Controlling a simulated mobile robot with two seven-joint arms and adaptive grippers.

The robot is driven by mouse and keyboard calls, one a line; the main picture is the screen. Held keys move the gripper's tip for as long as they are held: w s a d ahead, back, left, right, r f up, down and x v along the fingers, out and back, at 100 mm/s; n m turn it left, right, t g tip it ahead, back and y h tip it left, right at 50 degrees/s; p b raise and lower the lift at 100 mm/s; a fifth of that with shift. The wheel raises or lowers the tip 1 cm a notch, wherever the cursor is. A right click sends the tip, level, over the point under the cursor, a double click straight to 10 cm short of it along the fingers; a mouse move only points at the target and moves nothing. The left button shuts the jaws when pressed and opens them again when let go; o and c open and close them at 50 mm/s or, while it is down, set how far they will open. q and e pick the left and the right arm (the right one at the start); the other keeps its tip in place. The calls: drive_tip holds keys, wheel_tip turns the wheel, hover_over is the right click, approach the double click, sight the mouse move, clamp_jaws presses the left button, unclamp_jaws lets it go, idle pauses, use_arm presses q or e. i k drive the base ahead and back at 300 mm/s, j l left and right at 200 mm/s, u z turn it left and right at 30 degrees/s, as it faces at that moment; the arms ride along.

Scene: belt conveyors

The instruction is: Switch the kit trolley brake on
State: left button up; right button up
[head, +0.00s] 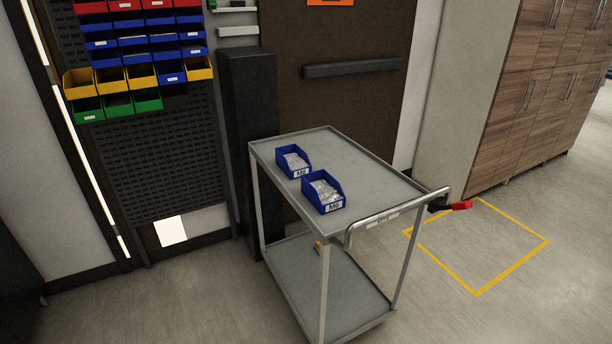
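The kit trolley (375,178) is a grey two-shelf cart standing in the middle of the head view. A bent metal push handle (400,212) runs along its near right end. A red-tipped lever on a black stem (460,206) sticks out to the right beside the handle's right end; it looks like the brake lever. Two blue bins, one labelled M8 (300,174) and one nearer (334,209), stand on the top shelf with small parts in them. Neither of my grippers is in view.
A yellow square outline (478,293) marks the floor right of the trolley. A perforated panel with coloured bins (140,76) stands at the left, beside a dark column (248,120). Wooden cabinets (535,90) stand at the right. The floor at the front right is clear.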

sight(465, 205)
drive_tip(key=i+z, duration=0.15)
drive_tip(key=z, duration=0.2)
drive_tip(key=i+z, duration=0.15)
drive_tip(key=z, duration=0.15)
drive_tip(key=i+j+z, duration=0.1)
drive_tip(key=z, duration=0.25)
drive_tip(key=i, duration=0.05)
